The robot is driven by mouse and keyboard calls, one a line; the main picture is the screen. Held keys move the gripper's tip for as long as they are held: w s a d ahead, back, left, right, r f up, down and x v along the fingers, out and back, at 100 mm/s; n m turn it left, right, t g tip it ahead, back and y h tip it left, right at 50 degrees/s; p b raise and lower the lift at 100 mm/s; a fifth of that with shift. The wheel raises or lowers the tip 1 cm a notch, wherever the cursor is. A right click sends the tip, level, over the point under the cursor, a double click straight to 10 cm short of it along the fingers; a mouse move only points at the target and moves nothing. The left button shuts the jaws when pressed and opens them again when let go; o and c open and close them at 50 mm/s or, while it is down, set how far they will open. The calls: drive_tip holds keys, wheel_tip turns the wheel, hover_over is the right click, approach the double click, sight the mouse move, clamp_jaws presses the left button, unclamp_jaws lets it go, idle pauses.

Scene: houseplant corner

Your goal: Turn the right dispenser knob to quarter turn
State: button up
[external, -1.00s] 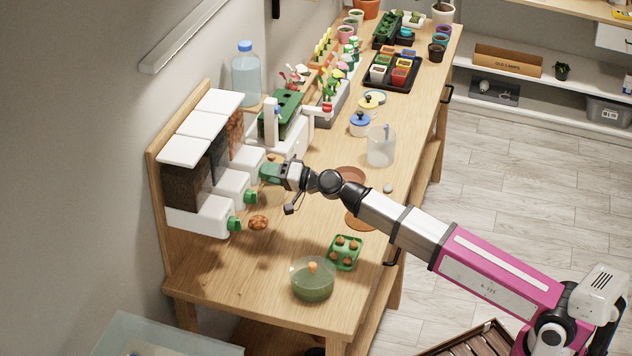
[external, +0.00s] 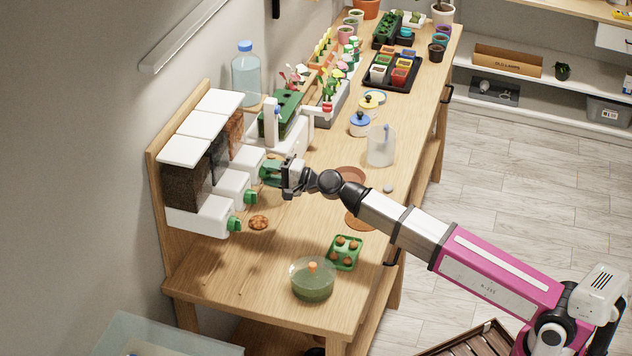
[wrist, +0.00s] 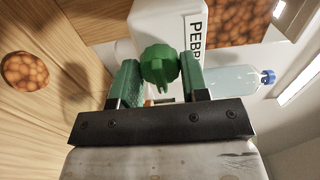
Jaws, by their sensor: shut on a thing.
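Three white dispensers stand in a row against the wooden back board. The right dispenser (external: 247,158), the farthest in the external view, holds brown pebbles; its white body (wrist: 165,22) fills the top middle of the wrist view, with a label starting "PEBB". Its green knob (wrist: 158,65) sits between my green fingers, and my gripper (wrist: 157,80) is shut on it. In the external view my gripper (external: 271,171) hides that knob. The middle dispenser's green knob (external: 250,196) and the left dispenser's green knob (external: 235,225) are free.
A clear jug (external: 381,146) and a blue-capped bottle (external: 246,76) stand farther back.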

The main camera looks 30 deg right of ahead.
idle(0.3)
drive_tip(key=o, duration=0.9)
drive_tip(key=shift+s, duration=0.1)
drive_tip(key=v, duration=1)
drive_tip(key=shift+s+d, duration=0.2)
drive_tip(key=shift+d, duration=0.1)
